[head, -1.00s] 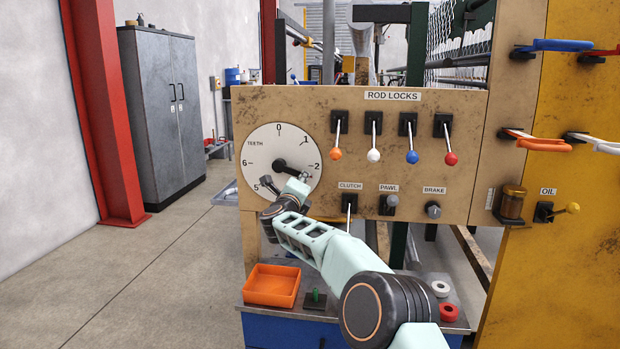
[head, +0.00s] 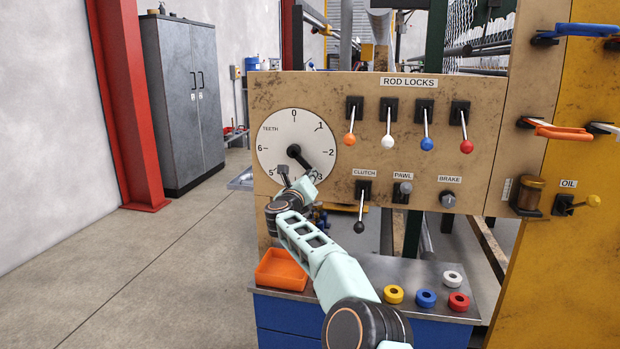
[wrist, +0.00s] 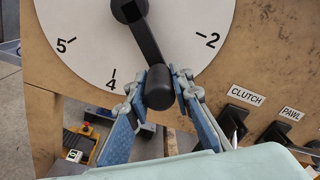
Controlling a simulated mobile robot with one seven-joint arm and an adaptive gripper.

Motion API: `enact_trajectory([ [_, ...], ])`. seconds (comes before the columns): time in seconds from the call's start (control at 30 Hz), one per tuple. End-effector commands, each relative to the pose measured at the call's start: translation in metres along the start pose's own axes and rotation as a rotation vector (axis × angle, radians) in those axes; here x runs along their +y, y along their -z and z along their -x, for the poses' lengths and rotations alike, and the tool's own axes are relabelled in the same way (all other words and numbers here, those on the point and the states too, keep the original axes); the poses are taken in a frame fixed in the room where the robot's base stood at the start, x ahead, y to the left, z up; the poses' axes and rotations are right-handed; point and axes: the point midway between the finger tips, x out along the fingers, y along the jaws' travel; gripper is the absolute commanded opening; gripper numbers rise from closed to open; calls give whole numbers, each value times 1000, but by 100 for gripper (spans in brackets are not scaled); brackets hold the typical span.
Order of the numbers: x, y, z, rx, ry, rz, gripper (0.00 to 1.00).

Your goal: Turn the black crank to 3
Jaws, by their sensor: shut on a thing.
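The black crank (head: 301,157) is on a white numbered dial (head: 275,140) at the left of the tan panel. From the hub it slants down and right. In the wrist view the crank arm (wrist: 147,38) points between the 4 and the 2, about where the 3 belongs; that number is hidden there. My gripper (wrist: 158,82) is shut on the crank's black knob (wrist: 157,96), one finger on each side. In the head view my gripper (head: 298,180) partly hides the lower dial.
The clutch lever (head: 361,210) hangs right of my wrist, beside the pawl (head: 403,189) and brake (head: 447,199) knobs. Several rod-lock levers are above. Below, an orange tray (head: 278,279) and coloured rings lie on a bench (head: 372,268). The floor at left is clear.

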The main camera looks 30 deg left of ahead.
Motion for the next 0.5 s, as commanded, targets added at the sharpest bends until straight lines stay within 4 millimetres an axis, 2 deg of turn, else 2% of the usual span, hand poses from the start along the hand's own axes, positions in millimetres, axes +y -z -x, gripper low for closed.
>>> enact_trajectory([
  [0.33,0,-2,0,-3,-1,-2,0],
  [0.37,0,-2,0,-3,-1,-2,24],
  [0.5,0,-2,0,-2,-1,-2,39],
])
